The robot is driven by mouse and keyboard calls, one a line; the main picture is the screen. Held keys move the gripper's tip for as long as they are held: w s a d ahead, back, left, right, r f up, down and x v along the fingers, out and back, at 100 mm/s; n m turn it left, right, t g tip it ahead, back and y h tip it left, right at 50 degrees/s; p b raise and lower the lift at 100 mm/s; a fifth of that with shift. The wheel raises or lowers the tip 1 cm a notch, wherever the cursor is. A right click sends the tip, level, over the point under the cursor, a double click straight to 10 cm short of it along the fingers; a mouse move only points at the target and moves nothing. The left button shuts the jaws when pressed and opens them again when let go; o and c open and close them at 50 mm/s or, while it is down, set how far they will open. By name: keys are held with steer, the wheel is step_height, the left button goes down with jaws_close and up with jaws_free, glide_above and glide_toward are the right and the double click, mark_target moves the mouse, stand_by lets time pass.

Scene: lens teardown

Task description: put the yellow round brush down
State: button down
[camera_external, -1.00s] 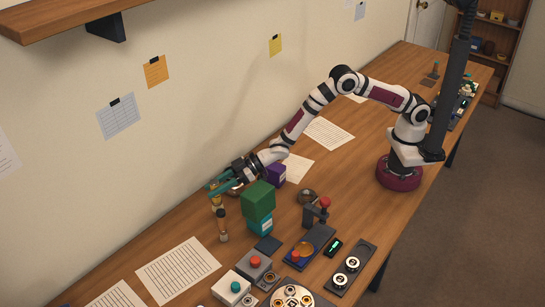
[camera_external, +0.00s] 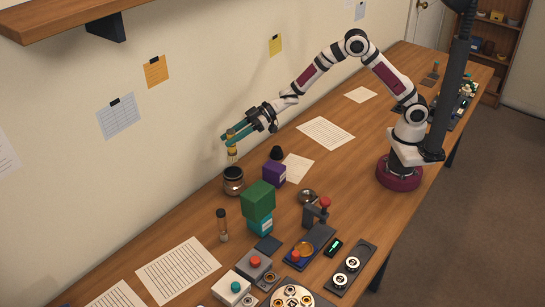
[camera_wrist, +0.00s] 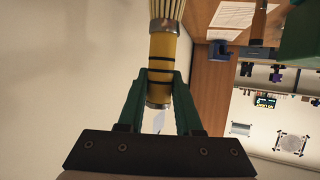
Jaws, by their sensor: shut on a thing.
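The yellow round brush (camera_external: 232,151) is held by my gripper (camera_external: 231,134), whose teal fingers are shut on it. The brush hangs upright above a dark-rimmed round jar (camera_external: 233,180) near the wall, apart from it. In the wrist view the brush's yellow banded body (camera_wrist: 162,60) is between the teal fingertips (camera_wrist: 160,85), with its pale bristles at the top edge of the picture.
A purple box (camera_external: 273,174), a dark cone-shaped thing (camera_external: 277,153) and a green block (camera_external: 258,199) stand to the right of the jar. A brush with a brown handle (camera_external: 222,224) stands nearer the front. Paper sheets (camera_external: 326,133) lie flat behind.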

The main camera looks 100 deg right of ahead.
steer(key=s+d+n+g+y, duration=0.3)
steer(key=s+n, duration=0.1)
steer(key=s, duration=0.8)
steer(key=s+d+n+g+y, duration=0.2)
steer(key=s+n+g, duration=0.1)
steer(key=s, duration=1)
steer(key=s+d+n+g+y, duration=0.3)
steer(key=s+n, duration=0.1)
steer(key=s, duration=0.8)
steer(key=w+a+f, duration=0.2)
steer(key=a+f, duration=0.1)
steer(key=f, duration=0.1)
steer(key=w+a+f, duration=0.2)
steer(key=a+f, duration=0.1)
steer(key=a, duration=0.1)
steer(key=w+a+f, duration=0.2)
steer(key=a+f, duration=0.1)
steer(key=f, duration=0.1)
steer(key=shift+a+f, duration=0.15)
steer(key=shift+f, duration=0.2)
steer(key=shift+f, duration=0.15)
steer(key=c, duration=0.6)
jaws_free()
